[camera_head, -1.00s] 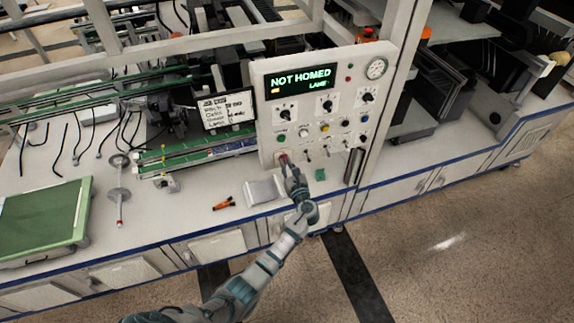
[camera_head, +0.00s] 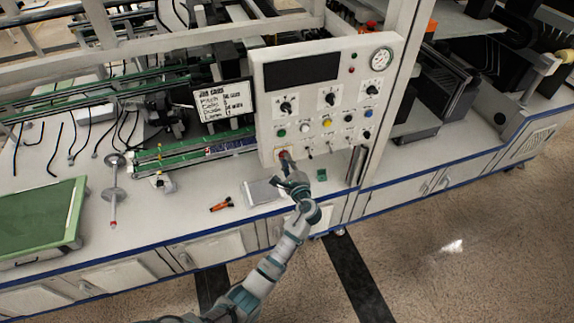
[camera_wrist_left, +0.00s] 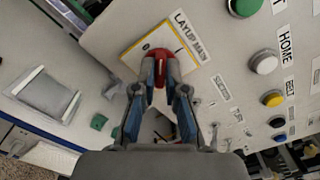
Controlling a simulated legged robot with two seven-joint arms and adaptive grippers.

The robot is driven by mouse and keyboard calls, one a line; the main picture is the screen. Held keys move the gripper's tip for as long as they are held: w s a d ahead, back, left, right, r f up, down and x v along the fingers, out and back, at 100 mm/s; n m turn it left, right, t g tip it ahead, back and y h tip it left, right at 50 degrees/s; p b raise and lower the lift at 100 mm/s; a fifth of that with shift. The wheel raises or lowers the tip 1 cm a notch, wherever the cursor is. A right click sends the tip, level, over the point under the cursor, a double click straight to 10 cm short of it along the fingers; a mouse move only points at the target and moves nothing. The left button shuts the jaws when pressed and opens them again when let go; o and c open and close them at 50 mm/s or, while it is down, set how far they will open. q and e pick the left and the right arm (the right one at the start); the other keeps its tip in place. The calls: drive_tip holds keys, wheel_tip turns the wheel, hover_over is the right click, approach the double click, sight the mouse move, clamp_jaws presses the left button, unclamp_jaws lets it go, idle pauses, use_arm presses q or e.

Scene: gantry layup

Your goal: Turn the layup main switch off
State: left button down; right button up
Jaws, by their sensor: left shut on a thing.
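The layup main switch is a red knob (camera_wrist_left: 160,62) on a yellow-edged white plate (camera_wrist_left: 138,42), under a "LAYUP MAIN" label, in the left wrist view. In the head view it sits at the lower left of the white control panel (camera_head: 262,128), mostly covered by my gripper. My left gripper (camera_head: 287,165) is at the panel face, its two fingers shut on the red knob from both sides; it also shows in the left wrist view (camera_wrist_left: 160,80). The panel's display (camera_head: 292,67) is dark. My right gripper is in neither view.
Green, white, yellow and blue buttons (camera_head: 326,122) and black rotary knobs (camera_head: 286,107) sit above and right of the switch. A gauge (camera_head: 381,60) is at the panel's top right. A silver tray-like piece (camera_head: 262,191) and an orange tool (camera_head: 221,204) lie on the bench below.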

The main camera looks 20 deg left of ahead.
use_arm(q)
drive_tip(key=shift+f+n+b, duration=0.2)
drive_tip(key=shift+n+b, duration=1.3)
drive_tip(key=shift+n, duration=0.55)
drive_tip(key=shift+f+n+b, duration=0.15)
drive_tip(key=shift+n+b, duration=1.3)
drive_tip(key=shift+n, duration=0.6)
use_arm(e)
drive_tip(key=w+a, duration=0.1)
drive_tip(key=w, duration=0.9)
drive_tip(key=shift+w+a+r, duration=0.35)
use_arm(q)
drive_tip(key=c, duration=1.2)
unclamp_jaws()
drive_tip(key=shift+s, duration=0.1)
drive_tip(key=shift+r, duration=0.1)
drive_tip(key=v, duration=1.2)
